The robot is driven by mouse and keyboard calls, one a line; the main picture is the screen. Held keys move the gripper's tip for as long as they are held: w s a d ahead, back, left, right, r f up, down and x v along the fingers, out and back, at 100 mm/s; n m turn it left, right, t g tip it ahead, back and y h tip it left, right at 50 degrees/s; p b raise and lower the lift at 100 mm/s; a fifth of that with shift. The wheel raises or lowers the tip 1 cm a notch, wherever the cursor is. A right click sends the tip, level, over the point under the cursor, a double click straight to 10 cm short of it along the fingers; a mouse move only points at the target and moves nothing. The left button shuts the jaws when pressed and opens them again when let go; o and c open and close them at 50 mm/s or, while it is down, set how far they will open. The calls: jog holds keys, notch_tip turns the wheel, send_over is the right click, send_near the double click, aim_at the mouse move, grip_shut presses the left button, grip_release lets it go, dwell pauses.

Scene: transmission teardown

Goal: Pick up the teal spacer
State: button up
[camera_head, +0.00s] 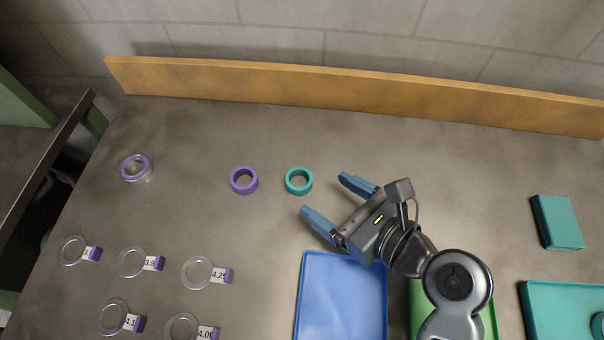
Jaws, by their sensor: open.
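The teal spacer (299,169) is a ring lying flat on the grey bench, near the middle of the picture. A purple spacer ring (231,181) lies to its left, a short gap away. My gripper (324,196) is open and empty, with its two blue fingers pointing up and to the left. The teal spacer lies just beyond the fingertips, up and to the left, and does not appear to be touched. Nothing hides the spacer. My gripper's height above the bench is hard to tell.
A blue tray (342,300) lies below my gripper, beside a green tray (418,298) partly under my arm. Several clear rings with labels (198,273) lie at lower left. Another purple-rimmed ring (136,158) lies far left. A teal box (557,222) and teal tray (565,287) are right. A wooden board (340,93) edges the back.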

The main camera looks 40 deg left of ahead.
aim_at(293, 174)
jog(key=shift+x, duration=3.55)
jog(key=shift+s, duration=0.15)
jog(key=c, duration=1.2)
jog(key=shift+r, duration=0.1)
jog(key=shift+c, duration=0.2)
